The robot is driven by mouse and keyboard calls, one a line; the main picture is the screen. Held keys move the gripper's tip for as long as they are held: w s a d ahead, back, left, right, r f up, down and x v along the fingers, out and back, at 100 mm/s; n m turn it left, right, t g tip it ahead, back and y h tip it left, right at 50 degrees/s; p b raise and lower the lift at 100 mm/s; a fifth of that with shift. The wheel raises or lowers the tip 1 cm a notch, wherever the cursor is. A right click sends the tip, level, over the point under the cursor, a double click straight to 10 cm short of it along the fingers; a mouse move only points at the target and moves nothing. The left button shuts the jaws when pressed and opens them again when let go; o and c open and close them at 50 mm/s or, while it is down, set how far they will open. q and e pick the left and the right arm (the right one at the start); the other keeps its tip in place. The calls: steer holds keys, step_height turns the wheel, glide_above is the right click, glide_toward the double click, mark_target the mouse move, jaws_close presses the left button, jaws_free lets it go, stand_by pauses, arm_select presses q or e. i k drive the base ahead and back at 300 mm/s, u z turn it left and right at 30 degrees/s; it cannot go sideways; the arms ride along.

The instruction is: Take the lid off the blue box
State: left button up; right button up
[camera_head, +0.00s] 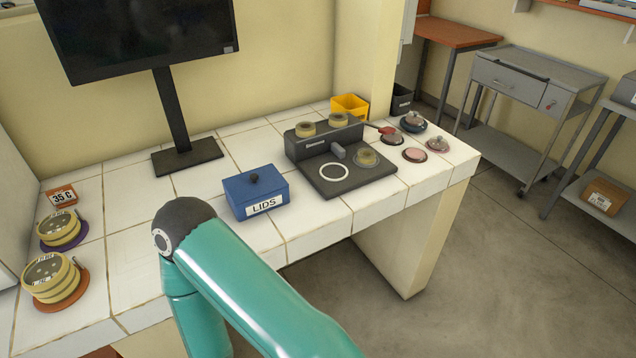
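The blue box (256,203) stands on the white tiled counter, near its front edge. A white label reading LIDS is on the box's front. One of my green arms crosses the lower part of the view, with its dark joint to the left of the box and apart from it in the picture. Neither of my grippers is in view.
A dark device (345,180) with a white ring stands right of the box. Small dishes (415,155) lie beyond it, with a yellow bin (349,106) behind. Stacked dishes (54,277) stand at the left. A monitor (140,35) stands behind. Counter around the box is clear.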

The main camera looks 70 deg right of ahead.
mark_target(248, 186)
steer(key=z, duration=0.2)
steer(key=i, duration=0.3)
steer(key=z, duration=2.3)
